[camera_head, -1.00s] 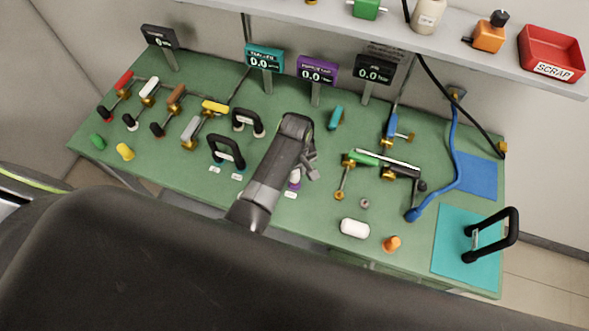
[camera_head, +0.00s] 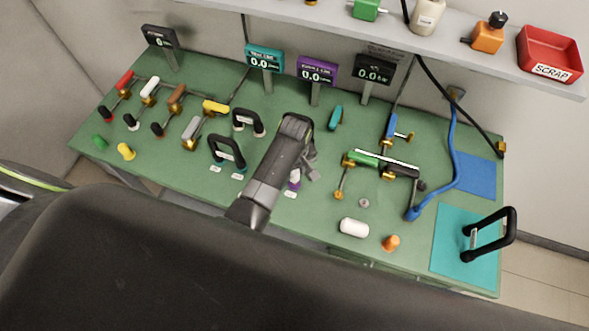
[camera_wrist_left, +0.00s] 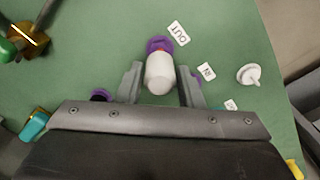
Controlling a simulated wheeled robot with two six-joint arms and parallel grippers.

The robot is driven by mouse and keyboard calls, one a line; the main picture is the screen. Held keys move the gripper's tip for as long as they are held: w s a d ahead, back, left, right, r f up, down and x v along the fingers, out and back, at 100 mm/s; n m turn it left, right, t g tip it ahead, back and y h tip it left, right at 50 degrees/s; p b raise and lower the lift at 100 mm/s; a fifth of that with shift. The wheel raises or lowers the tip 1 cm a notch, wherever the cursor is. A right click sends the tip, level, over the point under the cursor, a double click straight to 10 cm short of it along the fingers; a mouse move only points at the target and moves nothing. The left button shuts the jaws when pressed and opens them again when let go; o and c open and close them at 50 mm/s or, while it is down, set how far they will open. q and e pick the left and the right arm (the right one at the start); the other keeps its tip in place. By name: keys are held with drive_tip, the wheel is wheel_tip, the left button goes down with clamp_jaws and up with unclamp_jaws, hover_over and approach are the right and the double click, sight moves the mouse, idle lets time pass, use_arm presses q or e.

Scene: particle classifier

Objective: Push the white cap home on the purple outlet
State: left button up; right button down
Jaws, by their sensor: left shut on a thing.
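The white cap (camera_wrist_left: 159,75) is between the two fingers of my left gripper (camera_wrist_left: 160,88), which is shut on it. The purple outlet (camera_wrist_left: 156,44) shows just beyond the cap's far end, beside the label OUT. My right gripper is not in view.
A black handle (camera_head: 227,151) stands left of my arm. Right are a green-handled valve pipe (camera_head: 363,159), a small grey piece (camera_head: 364,203), a white cylinder (camera_head: 354,228) and an orange knob (camera_head: 391,243). Displays, including the purple one (camera_head: 317,70), line the back.

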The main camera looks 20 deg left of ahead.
sight(295, 177)
use_arm(q)
drive_tip(key=shift+f+b, duration=0.9)
drive_tip(key=shift+f, duration=0.9)
drive_tip(key=o, duration=1.1)
drive_tip(key=shift+c, duration=0.2)
drive_tip(key=shift+r, duration=0.1)
